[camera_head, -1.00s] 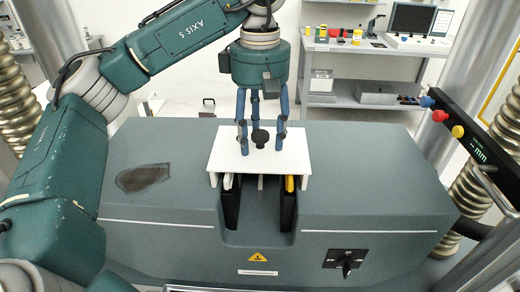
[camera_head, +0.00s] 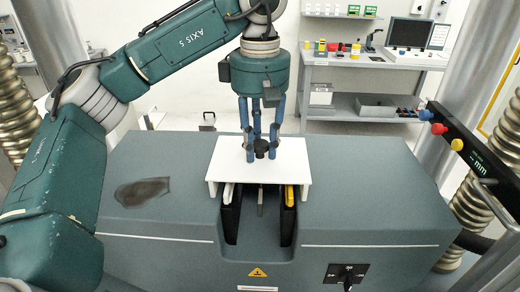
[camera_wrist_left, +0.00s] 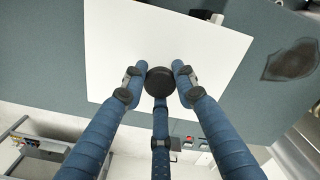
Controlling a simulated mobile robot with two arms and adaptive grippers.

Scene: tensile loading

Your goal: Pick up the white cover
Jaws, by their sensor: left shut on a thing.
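The white cover (camera_head: 230,167) is a flat white plate with a round black knob (camera_head: 261,147) on top. It sits over the slot in the grey-green machine block, and its white plate also shows in the left wrist view (camera_wrist_left: 220,50). My left gripper (camera_head: 261,152) comes down from above with its blue fingers around the knob. In the left wrist view the fingertips (camera_wrist_left: 160,82) are closed in on the black knob (camera_wrist_left: 160,80). The cover looks level. Whether its underside touches the block is hard to tell. My right gripper is not in view.
The machine block (camera_head: 350,190) has a dark stain (camera_head: 142,193) on its left top and a rotary switch (camera_head: 342,275) in front. A dark control bar with coloured buttons (camera_head: 457,145) stands at the right. A workbench (camera_head: 385,58) with a monitor is behind.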

